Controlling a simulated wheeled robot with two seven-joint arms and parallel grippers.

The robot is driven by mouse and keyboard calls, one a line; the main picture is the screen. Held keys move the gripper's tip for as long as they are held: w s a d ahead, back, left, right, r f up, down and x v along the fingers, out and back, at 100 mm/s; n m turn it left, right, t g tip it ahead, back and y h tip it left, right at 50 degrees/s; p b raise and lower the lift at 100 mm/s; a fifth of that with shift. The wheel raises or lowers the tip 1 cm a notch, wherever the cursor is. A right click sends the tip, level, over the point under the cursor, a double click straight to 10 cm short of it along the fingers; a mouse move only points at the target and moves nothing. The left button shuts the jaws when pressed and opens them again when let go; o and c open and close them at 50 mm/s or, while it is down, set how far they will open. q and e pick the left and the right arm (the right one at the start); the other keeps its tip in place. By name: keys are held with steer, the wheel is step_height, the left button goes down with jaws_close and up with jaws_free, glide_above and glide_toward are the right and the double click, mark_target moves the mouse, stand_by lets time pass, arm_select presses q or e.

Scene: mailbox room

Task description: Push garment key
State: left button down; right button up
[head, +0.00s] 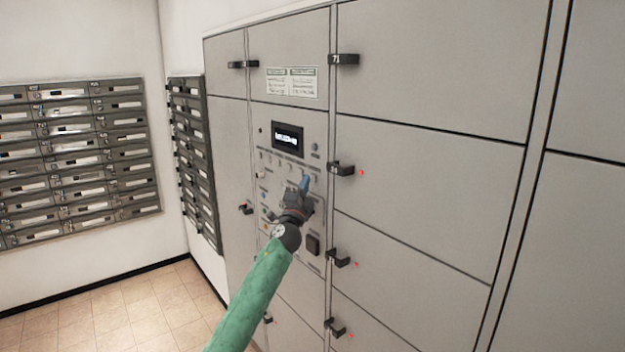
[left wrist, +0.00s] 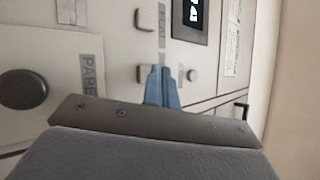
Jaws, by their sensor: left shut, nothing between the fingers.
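The control panel (head: 263,137) of the grey locker bank carries a lit display (head: 288,138) with rows of small keys below it. My left gripper (head: 304,182) is shut and empty, its blue fingertips over the right part of the key rows. In the left wrist view the shut blue fingers (left wrist: 161,74) point at the panel, close beside a pale square key (left wrist: 143,73) that they partly cover. Another square key (left wrist: 146,20) shows above it. I cannot read which key is the garment key, nor tell whether the fingertips touch one. My right gripper is out of view.
A dark round knob (left wrist: 22,90) and a small round button (left wrist: 192,75) sit on the panel near the fingers. Black locker handles (head: 341,169) stick out just right of the panel. Mailboxes (head: 75,160) hang on the left wall. The tiled floor (head: 110,315) at lower left is clear.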

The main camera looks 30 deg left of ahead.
arm_select(q)
steer(key=shift+s+a, duration=0.15)
steer(key=shift+s, duration=0.15)
steer(key=shift+s+a+p, duration=0.15)
steer(key=shift+s+a, duration=0.15)
steer(key=shift+s, duration=0.45)
steer(key=shift+s+a+p, duration=0.1)
steer(key=shift+s+a, duration=0.25)
steer(key=shift+s, duration=0.45)
steer(key=shift+s+a+p, duration=0.15)
steer(key=shift+s+a, duration=0.15)
steer(key=shift+s, duration=0.45)
